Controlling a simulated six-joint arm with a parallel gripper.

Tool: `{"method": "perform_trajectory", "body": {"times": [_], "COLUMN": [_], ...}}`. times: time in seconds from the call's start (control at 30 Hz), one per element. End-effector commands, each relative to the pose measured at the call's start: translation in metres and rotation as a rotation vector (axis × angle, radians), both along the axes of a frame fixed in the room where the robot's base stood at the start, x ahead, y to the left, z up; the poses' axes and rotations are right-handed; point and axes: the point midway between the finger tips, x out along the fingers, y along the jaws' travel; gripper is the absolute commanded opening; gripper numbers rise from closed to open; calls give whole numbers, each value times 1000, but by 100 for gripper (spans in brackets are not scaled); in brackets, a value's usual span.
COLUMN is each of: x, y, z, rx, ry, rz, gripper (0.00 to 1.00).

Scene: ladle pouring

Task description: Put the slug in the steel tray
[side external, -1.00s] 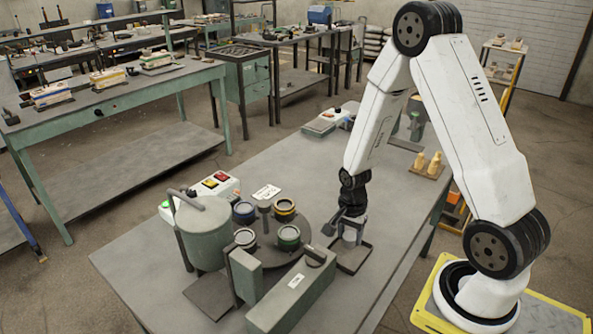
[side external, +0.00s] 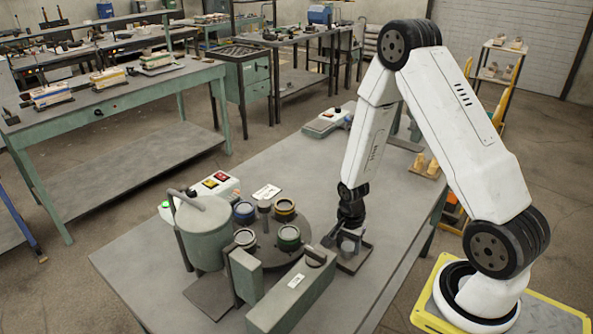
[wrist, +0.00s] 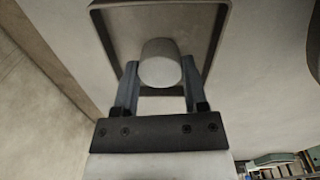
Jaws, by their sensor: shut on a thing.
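The slug (wrist: 160,64) is a pale grey cylinder. My gripper (wrist: 159,80) is shut on it, with one finger on each side. The slug also shows in the side view (side external: 348,244), under my gripper (side external: 346,237), which points down. The steel tray (side external: 363,258) is a shallow square tray with a raised rim, on the table right of the round turntable. In the wrist view the slug lies inside the outline of the tray (wrist: 219,40). I cannot tell whether the slug touches the tray's floor.
Left of the tray are a long grey block (side external: 292,292), a turntable with several coloured-ring cups (side external: 288,236) and a grey-green pot (side external: 204,232). A button box (side external: 215,183) stands behind. The table (side external: 290,160) is clear behind the tray.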

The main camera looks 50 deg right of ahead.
Motion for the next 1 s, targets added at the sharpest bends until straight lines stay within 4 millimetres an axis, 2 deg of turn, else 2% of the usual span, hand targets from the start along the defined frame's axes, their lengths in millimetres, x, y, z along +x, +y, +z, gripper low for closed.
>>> {"method": "perform_trajectory", "body": {"times": [0.03, 0.13, 0.67, 1.0], "x": [0, 0, 0, 2], "y": [0, 0, 0, 0], "z": [-1, -1, 4, 31], "rx": [0, 0, -1, -2], "ry": [0, 0, -1, -3], "rz": [0, 0, 0, 1], "gripper": [59, 91, 91, 91]}}
